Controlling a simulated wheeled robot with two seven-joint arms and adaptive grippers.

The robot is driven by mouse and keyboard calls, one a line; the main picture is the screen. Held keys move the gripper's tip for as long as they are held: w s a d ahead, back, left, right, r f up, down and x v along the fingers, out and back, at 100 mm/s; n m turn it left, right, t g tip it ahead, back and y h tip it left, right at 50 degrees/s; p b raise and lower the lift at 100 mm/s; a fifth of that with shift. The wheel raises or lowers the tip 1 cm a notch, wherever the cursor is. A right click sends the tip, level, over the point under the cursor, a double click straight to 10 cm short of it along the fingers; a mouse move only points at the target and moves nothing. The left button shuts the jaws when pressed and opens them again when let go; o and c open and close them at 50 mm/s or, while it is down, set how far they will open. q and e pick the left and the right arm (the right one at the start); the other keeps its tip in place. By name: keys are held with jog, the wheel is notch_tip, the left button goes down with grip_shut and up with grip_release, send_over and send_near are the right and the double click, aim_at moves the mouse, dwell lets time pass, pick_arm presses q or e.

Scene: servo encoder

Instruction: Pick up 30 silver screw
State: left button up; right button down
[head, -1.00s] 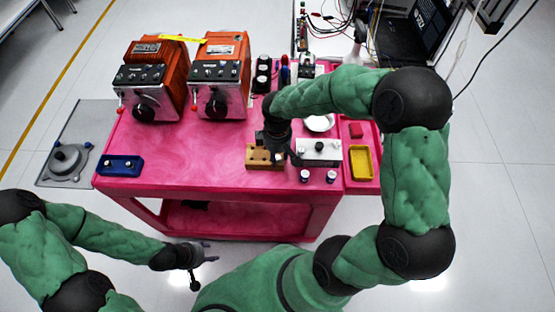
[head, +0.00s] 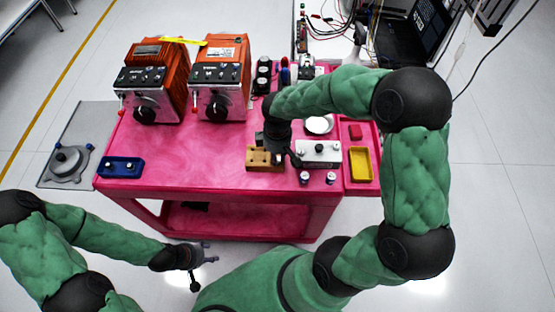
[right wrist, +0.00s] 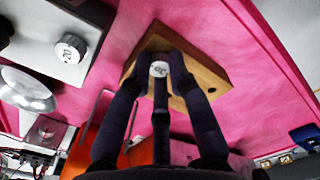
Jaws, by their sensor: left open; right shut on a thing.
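The silver screw (right wrist: 159,69), with a white marked top that looks like 30, stands at the wooden block (right wrist: 208,74) in the right wrist view. My right gripper (right wrist: 160,76) is shut on it, its dark fingertips on both sides of the top. Whether the screw still sits in the block cannot be told. In the head view my right gripper (head: 276,150) is over the wooden block (head: 257,160) and hides the screw. My left gripper (head: 207,252) is open and empty, low in front of the pink table (head: 210,170).
Two small capped cylinders (head: 318,177) are at the front edge. A yellow tray (head: 360,164), a blue block (head: 121,167) and two orange machines (head: 221,80) are on the table. The middle left tabletop is clear.

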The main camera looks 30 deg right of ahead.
jog(key=shift+r+p, duration=2.7)
jog(key=shift+r, duration=0.85)
